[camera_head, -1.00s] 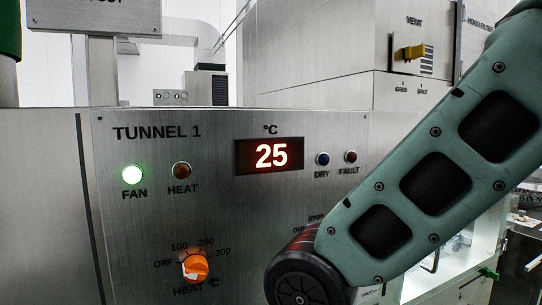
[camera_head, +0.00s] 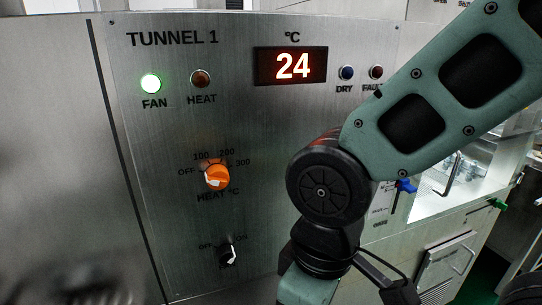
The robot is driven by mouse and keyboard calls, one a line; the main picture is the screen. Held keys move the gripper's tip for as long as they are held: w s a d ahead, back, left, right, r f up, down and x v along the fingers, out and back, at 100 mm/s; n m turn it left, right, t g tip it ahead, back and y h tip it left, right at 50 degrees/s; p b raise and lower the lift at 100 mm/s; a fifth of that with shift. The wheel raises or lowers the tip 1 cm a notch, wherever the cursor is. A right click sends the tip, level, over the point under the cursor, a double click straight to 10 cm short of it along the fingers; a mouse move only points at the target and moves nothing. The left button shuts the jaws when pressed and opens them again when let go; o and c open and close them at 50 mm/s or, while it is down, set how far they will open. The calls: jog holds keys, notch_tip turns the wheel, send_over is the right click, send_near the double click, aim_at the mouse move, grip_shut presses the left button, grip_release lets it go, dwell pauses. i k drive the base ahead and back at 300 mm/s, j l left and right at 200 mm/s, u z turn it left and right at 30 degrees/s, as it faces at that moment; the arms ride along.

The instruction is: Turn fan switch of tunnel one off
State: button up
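The tunnel one panel (camera_head: 175,120) faces me, with "TUNNEL 1" at its top. Low on it is the fan switch (camera_head: 228,256), a small black knob with a white pointer, between an OFF mark on its left and an ON mark on its right. The pointer leans up and to the right, toward ON. The green FAN lamp (camera_head: 151,83) is lit. My arm comes in from the upper right and bends down, right of the switch and apart from it in the picture. My gripper's fingers are not in view.
The orange heat knob (camera_head: 217,177) sits above the fan switch, its dial marked OFF to 300. The HEAT lamp (camera_head: 201,78) is dark. The display (camera_head: 291,66) reads 24. Blue (camera_head: 405,186) and green (camera_head: 498,204) handles are at right. A dark blur fills the bottom left.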

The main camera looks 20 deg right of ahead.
aim_at(226, 254)
jog(key=k+j+z, duration=0.1)
jog(key=z, duration=0.25)
jog(key=k+j+z, duration=0.1)
jog(key=j+z, duration=0.25)
jog(key=k+j+z, duration=0.1)
jog(key=z, duration=0.25)
